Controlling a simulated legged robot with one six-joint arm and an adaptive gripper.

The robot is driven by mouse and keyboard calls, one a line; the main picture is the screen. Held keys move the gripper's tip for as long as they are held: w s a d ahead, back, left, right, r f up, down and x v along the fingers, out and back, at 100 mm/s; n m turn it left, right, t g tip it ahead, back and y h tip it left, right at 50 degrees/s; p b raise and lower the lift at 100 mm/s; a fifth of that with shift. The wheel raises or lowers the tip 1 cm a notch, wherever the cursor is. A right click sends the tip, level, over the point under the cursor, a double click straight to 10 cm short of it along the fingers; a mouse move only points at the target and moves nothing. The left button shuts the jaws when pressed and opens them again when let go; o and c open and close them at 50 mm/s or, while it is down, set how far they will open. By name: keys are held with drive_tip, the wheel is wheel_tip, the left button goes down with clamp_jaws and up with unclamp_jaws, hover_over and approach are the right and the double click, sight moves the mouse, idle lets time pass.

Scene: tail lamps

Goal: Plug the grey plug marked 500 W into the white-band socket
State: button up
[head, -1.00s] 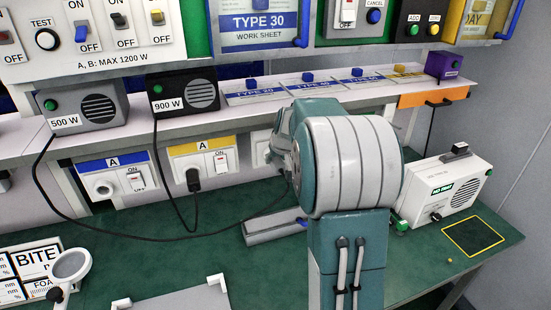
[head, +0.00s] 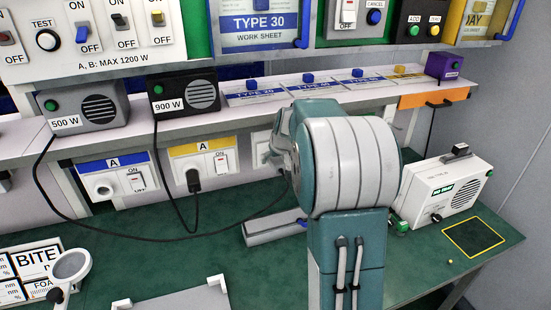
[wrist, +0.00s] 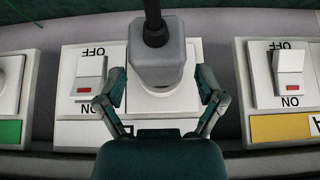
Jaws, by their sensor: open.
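The grey plug (wrist: 157,62) is in the wrist view, with its black cable leaving at the top of the picture. It stands at the white-band socket (wrist: 165,103) and covers its opening; whether it is fully seated I cannot tell. My gripper (wrist: 159,78) is open, with one finger on each side of the plug. The white band (wrist: 85,133) is below in that upside-down view. In the head view, the grey box marked 500 W (head: 82,107) sits on the shelf, and its cable runs behind my arm. My arm hides the plug and gripper there.
The yellow-band socket (head: 198,165) beside it holds the black plug of the 900 W box (head: 183,92). The blue-band socket (head: 108,180) farther left is empty. A white radio-like box (head: 440,195) stands right of my arm. The green bench top (head: 150,250) is partly clear.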

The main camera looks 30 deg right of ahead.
drive_tip(key=v, duration=1.2)
drive_tip(key=shift+a, duration=0.1)
drive_tip(key=s+a+r+n+y, duration=0.1)
drive_tip(key=s+a, duration=0.4)
drive_tip(key=a, duration=0.3)
drive_tip(key=s+a+n, duration=0.1)
drive_tip(key=s+a, duration=0.5)
drive_tip(key=a, duration=0.3)
drive_tip(key=s+a+f, duration=0.2)
drive_tip(key=s+a, duration=0.1)
drive_tip(key=s, duration=0.3)
drive_tip(key=s+a+f, duration=0.3)
drive_tip(key=s+a, duration=0.1)
drive_tip(key=s, duration=0.3)
drive_tip(key=shift+s+a+n+g+y, duration=0.2)
drive_tip(key=shift+n+g+y, duration=0.1)
drive_tip(key=shift+n+g, duration=0.1)
drive_tip(key=shift+f, duration=0.1)
